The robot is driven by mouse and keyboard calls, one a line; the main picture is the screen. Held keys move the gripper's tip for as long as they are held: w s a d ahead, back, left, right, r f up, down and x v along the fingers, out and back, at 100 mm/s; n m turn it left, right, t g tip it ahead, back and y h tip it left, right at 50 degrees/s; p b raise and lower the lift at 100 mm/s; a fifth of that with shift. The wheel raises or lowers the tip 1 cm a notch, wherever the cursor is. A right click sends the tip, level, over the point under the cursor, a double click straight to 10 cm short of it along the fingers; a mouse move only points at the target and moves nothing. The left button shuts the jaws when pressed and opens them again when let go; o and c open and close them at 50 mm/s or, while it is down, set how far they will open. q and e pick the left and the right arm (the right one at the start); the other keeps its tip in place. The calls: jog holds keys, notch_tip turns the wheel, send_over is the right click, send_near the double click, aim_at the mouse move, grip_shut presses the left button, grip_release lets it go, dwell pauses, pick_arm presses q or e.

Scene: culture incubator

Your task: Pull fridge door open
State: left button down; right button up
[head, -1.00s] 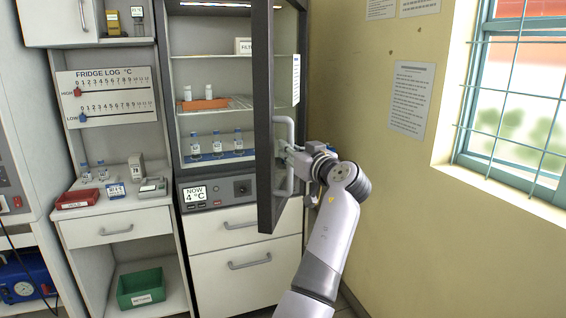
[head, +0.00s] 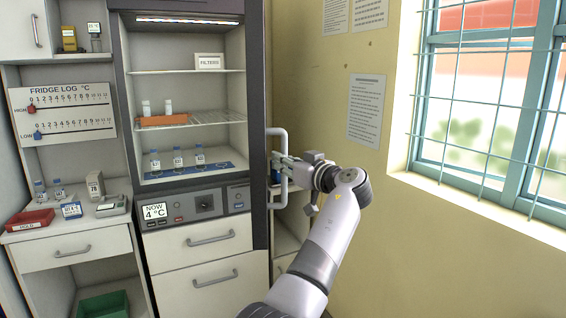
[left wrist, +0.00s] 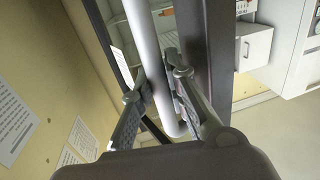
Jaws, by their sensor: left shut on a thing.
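The fridge door (head: 257,130) stands open and shows nearly edge-on as a narrow dark strip in the head view. Its pale bar handle (head: 278,133) sticks out to the right. My left gripper (head: 280,173) is shut on this handle about midway down. In the left wrist view the handle (left wrist: 146,48) runs between the two fingers (left wrist: 160,100), with the dark door frame (left wrist: 190,40) beside it. The fridge interior (head: 190,95) is in plain view. My right gripper is not in view.
Inside the fridge are an orange rack (head: 164,120) with vials and several blue-capped bottles (head: 178,158). Drawers (head: 205,240) sit below. A yellow wall (head: 375,200) and a barred window (head: 490,100) are at the right. A red tray (head: 30,219) stands on the left counter.

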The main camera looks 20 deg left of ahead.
pick_arm(q)
jog(key=shift+r, duration=0.25)
jog(key=c, duration=1.6)
grip_release()
jog(key=shift+a+f, duration=0.1)
jog(key=shift+f, duration=0.1)
jog(key=shift+o, duration=0.2)
